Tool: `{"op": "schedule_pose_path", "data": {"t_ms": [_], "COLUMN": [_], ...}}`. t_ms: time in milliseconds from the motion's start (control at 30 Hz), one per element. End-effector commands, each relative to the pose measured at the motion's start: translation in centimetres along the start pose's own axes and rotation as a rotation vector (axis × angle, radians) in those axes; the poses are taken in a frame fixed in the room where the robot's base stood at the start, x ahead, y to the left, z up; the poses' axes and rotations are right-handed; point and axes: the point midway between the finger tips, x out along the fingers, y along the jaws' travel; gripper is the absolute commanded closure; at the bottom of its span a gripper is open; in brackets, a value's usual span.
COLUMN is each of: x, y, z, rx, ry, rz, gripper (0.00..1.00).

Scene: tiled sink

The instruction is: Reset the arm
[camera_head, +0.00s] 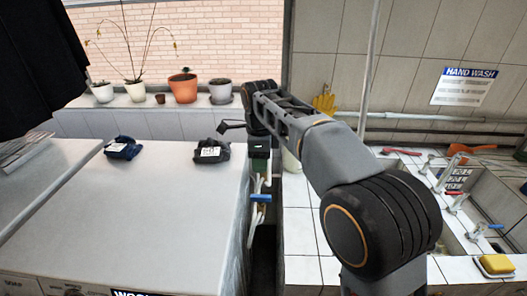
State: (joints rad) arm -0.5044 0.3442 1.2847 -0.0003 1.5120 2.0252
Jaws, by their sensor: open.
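My arm reaches from the lower right up toward the window sill and bends down at the wrist. My gripper (257,148) hangs at its far end, above the gap between the white machine and the tiled counter. It is small and partly covered by the wrist, and it is open. I see nothing held in it. A dark object with a white label (211,151) lies on the machine top just left of my gripper, apart from it as far as I can tell.
The white machine top (150,215) is mostly bare, with a dark blue labelled item (123,147) at its back. Potted plants (183,86) line the sill. Pipes and a blue-handled valve (260,198) sit in the gap. A sink and yellow sponge (497,264) are right.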

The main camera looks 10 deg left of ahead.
Motion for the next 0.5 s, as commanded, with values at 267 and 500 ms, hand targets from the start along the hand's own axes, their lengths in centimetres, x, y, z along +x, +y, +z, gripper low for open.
{"op": "schedule_pose_path", "data": {"t_ms": [267, 500], "x": [1.9, 5.4], "y": [-0.6, 2.9], "z": [0.3, -4.4], "rx": [-0.424, -1.114], "ry": [-0.008, 0.016], "rz": [-0.033, -0.085], "gripper": [0.57, 0.57]}}
